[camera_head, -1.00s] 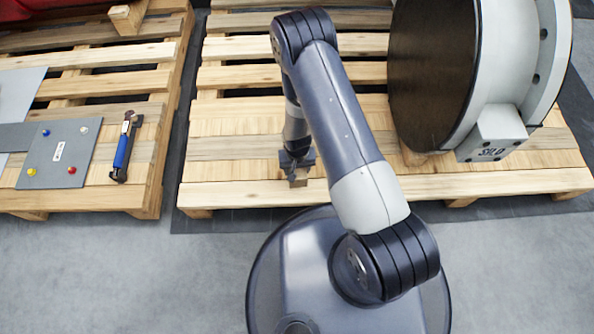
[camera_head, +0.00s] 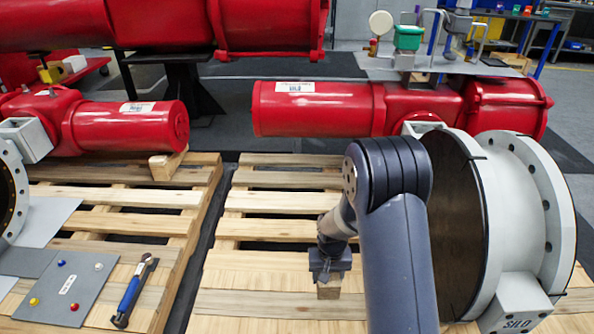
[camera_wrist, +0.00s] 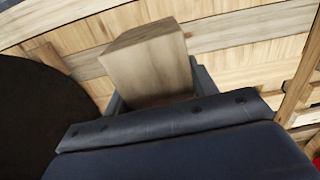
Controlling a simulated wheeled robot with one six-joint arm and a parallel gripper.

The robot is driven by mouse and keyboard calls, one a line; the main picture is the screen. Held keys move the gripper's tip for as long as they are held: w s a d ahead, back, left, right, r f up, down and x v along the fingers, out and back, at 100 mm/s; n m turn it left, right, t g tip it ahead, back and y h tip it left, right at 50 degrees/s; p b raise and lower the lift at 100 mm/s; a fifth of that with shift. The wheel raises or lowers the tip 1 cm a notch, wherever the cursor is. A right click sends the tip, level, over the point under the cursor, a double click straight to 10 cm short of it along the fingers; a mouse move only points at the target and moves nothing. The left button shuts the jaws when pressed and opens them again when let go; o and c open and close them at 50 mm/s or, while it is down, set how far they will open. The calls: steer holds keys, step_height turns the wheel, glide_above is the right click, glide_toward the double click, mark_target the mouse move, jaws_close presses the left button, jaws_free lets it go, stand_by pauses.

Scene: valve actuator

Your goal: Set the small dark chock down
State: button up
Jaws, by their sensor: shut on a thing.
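A small brownish-grey wooden chock (camera_head: 328,290) is in my gripper (camera_head: 328,272), low over the front part of the right pallet (camera_head: 260,303). In the wrist view the chock (camera_wrist: 148,58) sticks out beyond my gripper (camera_wrist: 155,98), with pallet boards behind it. The jaws are shut on it; their inner faces are mostly hidden. I cannot tell whether the chock touches the boards.
A large grey-white flanged valve body (camera_head: 510,220) with a dark disc face stands right of my arm. A red actuator (camera_head: 330,108) lies behind the pallet. The left pallet bears a grey plate (camera_head: 65,285) and a blue-handled tool (camera_head: 133,292). Boards left of my gripper are clear.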

steer(key=d+r, duration=0.3)
steer(key=r, duration=0.5)
steer(key=d+r, duration=0.4)
steer(key=r, duration=0.4)
step_height(320, 180, up, 20)
steer(key=s+p, duration=0.1)
steer(key=p, duration=2.9)
steer(key=shift+s+a, duration=0.2)
steer(key=shift+f, duration=0.15)
